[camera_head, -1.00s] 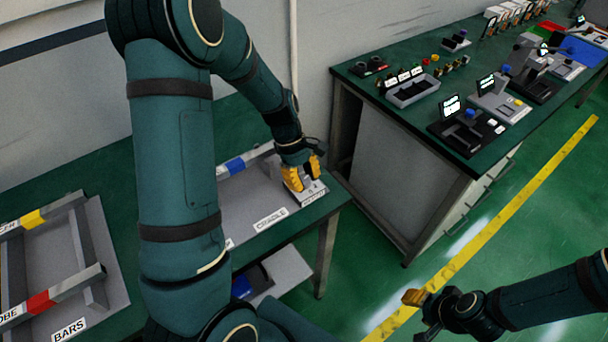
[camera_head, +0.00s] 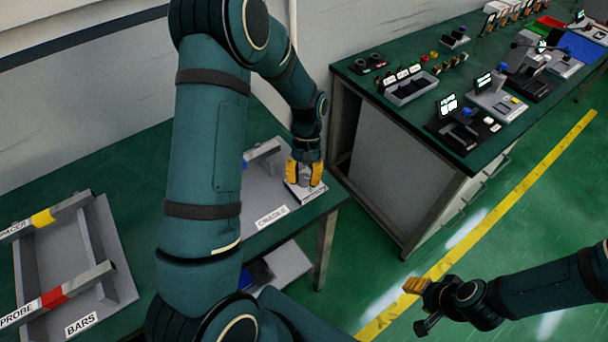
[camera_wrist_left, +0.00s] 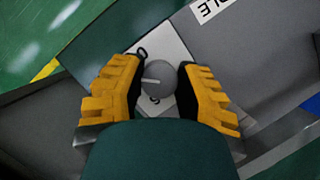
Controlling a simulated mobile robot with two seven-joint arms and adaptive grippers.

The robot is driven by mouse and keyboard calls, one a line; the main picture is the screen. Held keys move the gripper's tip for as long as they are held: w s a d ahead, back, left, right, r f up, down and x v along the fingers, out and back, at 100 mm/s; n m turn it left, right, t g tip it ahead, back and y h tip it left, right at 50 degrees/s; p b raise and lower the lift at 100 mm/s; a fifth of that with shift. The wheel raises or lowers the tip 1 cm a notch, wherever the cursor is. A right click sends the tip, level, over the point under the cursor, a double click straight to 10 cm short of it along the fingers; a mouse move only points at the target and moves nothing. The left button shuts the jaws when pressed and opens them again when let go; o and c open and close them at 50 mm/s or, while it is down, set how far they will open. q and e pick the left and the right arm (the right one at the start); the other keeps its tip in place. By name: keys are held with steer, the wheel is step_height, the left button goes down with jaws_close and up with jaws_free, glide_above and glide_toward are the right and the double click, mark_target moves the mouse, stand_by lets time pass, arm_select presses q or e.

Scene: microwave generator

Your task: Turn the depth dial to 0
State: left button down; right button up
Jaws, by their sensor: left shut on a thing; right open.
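The depth dial (camera_wrist_left: 157,75) is a round grey knob with a light pointer line, on a pale plate (camera_wrist_left: 168,48) with printed digits. A 0 shows above the knob and a 5 below it in the left wrist view. My left gripper (camera_wrist_left: 158,85) has its yellow fingers on either side of the knob, shut on it. My right gripper (camera_head: 420,302) is open and empty over the floor at the lower right.
The grey cradle tray (camera_head: 262,200) lies left of the plate on the green table. A rack labelled BARS (camera_head: 75,265) holds bars at the left. A second bench (camera_head: 400,120) with several devices stands at the right, across a gap.

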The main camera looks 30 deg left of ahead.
arm_select(q)
steer(key=m+y, duration=0.1)
steer(key=m, duration=0.3)
steer(key=shift+s+d+f+m+g+y, duration=0.1)
steer(key=shift+m+g+y, duration=0.2)
steer(key=shift+y, duration=0.1)
steer(key=m+y, duration=0.1)
steer(key=m, duration=0.3)
steer(key=shift+y, duration=0.3)
steer(key=shift+m, duration=0.3)
steer(key=c, duration=0.6)
jaws_free()
